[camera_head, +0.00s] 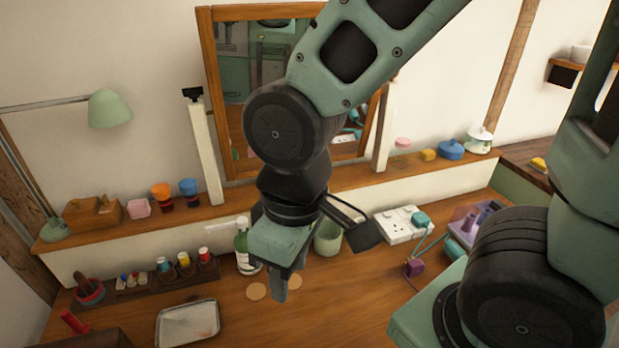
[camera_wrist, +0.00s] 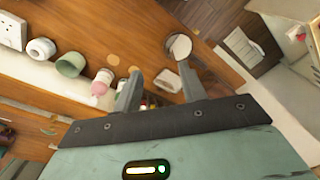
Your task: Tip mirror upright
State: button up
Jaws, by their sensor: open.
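The mirror (camera_head: 215,100) has a wooden frame and stands at the back of the head view between two pale posts (camera_head: 204,150). Its top looks wider than its bottom, but I cannot tell exactly how far it leans. My arm hides much of its middle; the glass reflects green machinery and tabletop items. I cannot make out the mirror in the wrist view. My gripper (camera_head: 282,278) is in front of and below the mirror, above the desk, apart from it, pointing down. In the wrist view its two fingers (camera_wrist: 160,88) are spread and empty.
A shelf (camera_head: 130,234) below the mirror holds cups, boxes and a lamp (camera_head: 108,109). On the desk (camera_head: 335,305), a bottle (camera_head: 246,254), green cup (camera_head: 328,240) and round discs (camera_head: 256,291) are close to my gripper. A tray (camera_head: 188,323) lies front left; a power strip (camera_head: 402,224) is right.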

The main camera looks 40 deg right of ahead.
jog(key=w+d+f+m+t+b, duration=0.1)
jog(key=w+d+f+m+b, duration=0.25)
jog(key=d, duration=0.55)
jog(key=w+d+f+m+t+b, duration=0.1)
jog(key=w+d+f+m, duration=0.25)
jog(key=w+d, duration=0.4)
jog(key=w+d+f+m+t, duration=0.1)
jog(key=w+d+f+t, duration=0.6)
jog(key=w+f, duration=0.35)
jog(key=s+d+m+t, duration=0.3)
jog(key=d+m+t, duration=0.1)
jog(key=m+t, duration=0.4)
jog(key=shift+n+t, duration=0.3)
jog(key=shift+n, duration=0.3)
jog(key=w, duration=1.1)
jog(key=w+r, duration=0.1)
jog(key=w, duration=0.5)
jog(key=shift+w+a, duration=0.1)
jog(key=shift+a, duration=0.05)
